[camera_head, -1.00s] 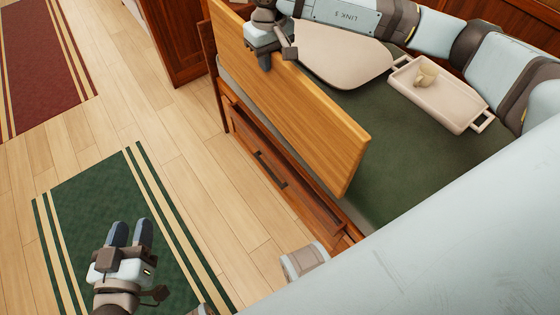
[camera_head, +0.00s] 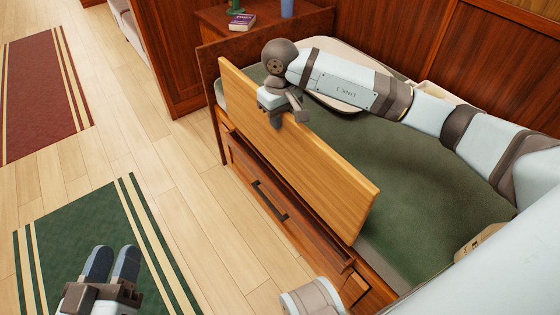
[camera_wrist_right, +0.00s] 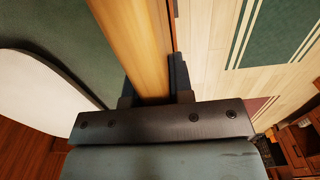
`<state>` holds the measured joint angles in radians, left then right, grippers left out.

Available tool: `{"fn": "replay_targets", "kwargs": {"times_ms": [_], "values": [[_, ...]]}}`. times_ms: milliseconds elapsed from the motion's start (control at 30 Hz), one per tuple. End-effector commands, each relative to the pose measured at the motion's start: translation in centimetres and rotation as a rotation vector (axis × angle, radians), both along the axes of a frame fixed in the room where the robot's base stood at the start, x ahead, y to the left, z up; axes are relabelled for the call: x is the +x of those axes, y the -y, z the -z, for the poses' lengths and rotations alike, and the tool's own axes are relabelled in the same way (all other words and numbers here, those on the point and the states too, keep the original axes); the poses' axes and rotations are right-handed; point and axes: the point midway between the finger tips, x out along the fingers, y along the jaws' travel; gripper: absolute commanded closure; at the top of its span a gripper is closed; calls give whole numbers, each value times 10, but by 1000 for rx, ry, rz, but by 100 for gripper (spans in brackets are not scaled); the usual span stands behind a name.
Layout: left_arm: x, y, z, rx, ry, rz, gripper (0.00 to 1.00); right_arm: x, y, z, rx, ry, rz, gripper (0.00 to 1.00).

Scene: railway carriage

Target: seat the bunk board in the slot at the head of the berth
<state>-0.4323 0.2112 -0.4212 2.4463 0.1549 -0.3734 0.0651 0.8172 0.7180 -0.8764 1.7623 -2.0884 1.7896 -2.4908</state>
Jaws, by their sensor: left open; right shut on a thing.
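The bunk board (camera_head: 300,150), a long light-wood plank, stands on edge along the open side of the berth, beside the green mattress (camera_head: 400,170). My right gripper (camera_head: 283,108) is shut on its upper edge near the far end. The right wrist view shows the board (camera_wrist_right: 138,45) between the fingers of my right gripper (camera_wrist_right: 152,85). The berth's dark end panel (camera_head: 207,78) is close to the board's far end. I cannot make out the slot or whether the board is in it. My left gripper (camera_head: 111,262) is open and empty over the green rug.
A drawer front (camera_head: 260,190) with a dark handle lies below the board. A cream pillow (camera_head: 335,102) is partly hidden by my right arm. A small table (camera_head: 215,16) with a book (camera_head: 241,22) stands beyond the end panel.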

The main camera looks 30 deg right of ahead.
Motion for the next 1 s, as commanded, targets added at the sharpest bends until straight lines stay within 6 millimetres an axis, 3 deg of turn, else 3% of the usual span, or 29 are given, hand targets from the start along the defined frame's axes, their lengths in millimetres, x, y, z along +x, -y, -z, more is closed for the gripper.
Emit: {"fn": "replay_targets", "kwargs": {"times_ms": [100,300,633,767,900,1000], "values": [[0,1,17,20,-35,12,57,0,-1,32,3,0,0,100],[0,2,34,49,-88,32,57,0,-1,70,3,2,0,100],[0,2,43,70,-108,43,57,0,0,92,1,2,0,100],[1,2,49,84,-107,46,57,0,-1,110,2,2,0,100],[5,0,47,106,-66,42,57,0,-1,127,2,3,0,100],[7,-1,44,113,-55,40,57,1,-1,128,2,4,0,100]]}}
